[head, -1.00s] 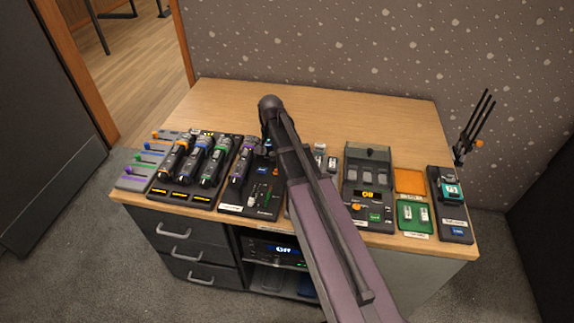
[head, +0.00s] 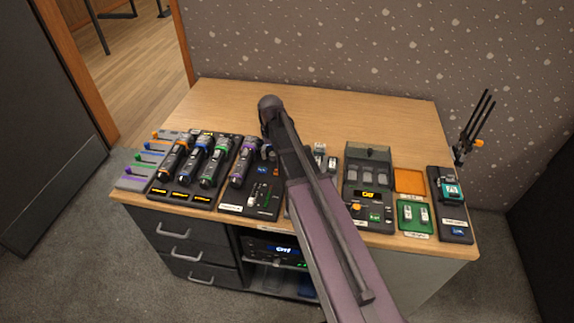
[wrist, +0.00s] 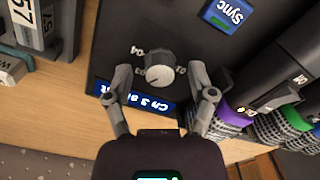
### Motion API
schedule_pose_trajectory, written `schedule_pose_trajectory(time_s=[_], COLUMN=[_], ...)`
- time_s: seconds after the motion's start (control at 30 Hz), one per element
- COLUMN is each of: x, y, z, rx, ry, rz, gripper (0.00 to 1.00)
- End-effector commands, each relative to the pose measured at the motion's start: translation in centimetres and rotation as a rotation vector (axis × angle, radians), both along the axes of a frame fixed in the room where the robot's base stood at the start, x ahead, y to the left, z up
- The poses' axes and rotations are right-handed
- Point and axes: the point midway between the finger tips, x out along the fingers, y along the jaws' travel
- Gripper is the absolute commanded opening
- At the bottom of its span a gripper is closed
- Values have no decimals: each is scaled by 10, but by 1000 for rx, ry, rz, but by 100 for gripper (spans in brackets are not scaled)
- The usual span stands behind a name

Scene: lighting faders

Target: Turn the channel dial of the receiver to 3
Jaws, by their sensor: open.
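The channel dial (wrist: 158,70) is a round grey knob on a black receiver panel (wrist: 120,22). Markings 03 and 04 and part of another number show around it, upside down in the wrist view. Its pointer looks turned toward 03. A blue display (wrist: 125,95) beside it reads "Ch 3" and is partly covered by my fingers. My gripper (wrist: 160,84) is open, its fingers on either side of the dial; I cannot tell whether they touch it. In the head view the receiver (head: 262,200) is partly behind my arm, and the dial is hidden.
A blue Sync button (wrist: 228,15) is on the same panel. A battery unit (head: 365,170) and small trays (head: 413,214) lie to the right. The rear tabletop (head: 350,107) is clear.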

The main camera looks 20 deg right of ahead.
Motion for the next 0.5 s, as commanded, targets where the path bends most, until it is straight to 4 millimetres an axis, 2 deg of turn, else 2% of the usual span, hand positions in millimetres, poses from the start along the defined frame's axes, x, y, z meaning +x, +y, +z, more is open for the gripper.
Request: schedule_pose_trajectory(time_s=[0.37, 0.5], x=[0, 0], y=[0, 0], z=[0, 16], rx=[0, 0], ry=[0, 0], rz=[253, 261], gripper=[72, 72])
